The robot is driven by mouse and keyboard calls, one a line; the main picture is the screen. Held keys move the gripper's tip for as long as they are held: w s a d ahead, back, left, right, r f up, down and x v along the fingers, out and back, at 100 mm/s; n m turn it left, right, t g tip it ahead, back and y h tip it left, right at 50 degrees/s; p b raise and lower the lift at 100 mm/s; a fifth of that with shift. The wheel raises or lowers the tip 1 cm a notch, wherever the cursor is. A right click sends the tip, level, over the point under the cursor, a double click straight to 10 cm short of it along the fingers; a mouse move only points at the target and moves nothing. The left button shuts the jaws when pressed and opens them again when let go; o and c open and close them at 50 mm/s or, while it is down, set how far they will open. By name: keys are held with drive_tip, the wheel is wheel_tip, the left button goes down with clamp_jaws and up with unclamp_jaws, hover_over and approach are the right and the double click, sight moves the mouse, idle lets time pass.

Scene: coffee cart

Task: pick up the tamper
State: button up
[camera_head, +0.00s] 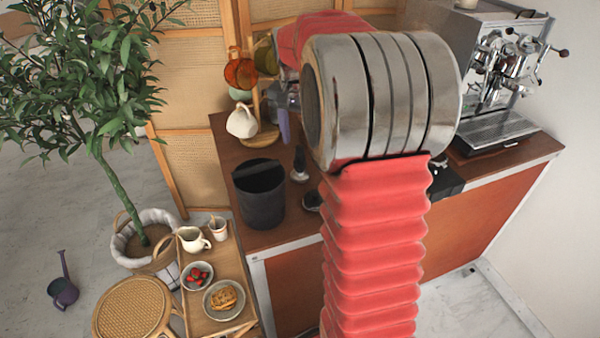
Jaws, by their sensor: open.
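The tamper (300,172) appears to be the small upright piece with a dark handle and a metallic base on the brown counter, right of the black bin. My gripper (286,128) shows only in part, as grey and purplish pieces left of my large metal arm joint. It is open, above and behind the tamper in the picture, and seems apart from it. The rest of my gripper is hidden behind my arm.
The black bin (260,197) stands close left of the tamper. A black round item (312,201) lies in front. The espresso machine (490,80) stands at right. My arm hides the counter's middle.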

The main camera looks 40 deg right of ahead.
sight(299, 146)
drive_tip(key=shift+f, duration=0.2)
drive_tip(key=shift+w+d+f, duration=0.1)
drive_tip(key=shift+d+f, duration=0.05)
drive_tip(key=shift+f, duration=0.7)
drive_tip(key=shift+w+d+f, duration=0.1)
drive_tip(key=shift+w+f, duration=0.05)
drive_tip(key=shift+f, duration=0.75)
drive_tip(key=shift+w+d+f, duration=0.1)
drive_tip(key=shift+d+f, duration=0.05)
drive_tip(key=shift+f, duration=0.7)
drive_tip(key=shift+c, duration=0.3)
clamp_jaws()
drive_tip(key=shift+r, duration=0.15)
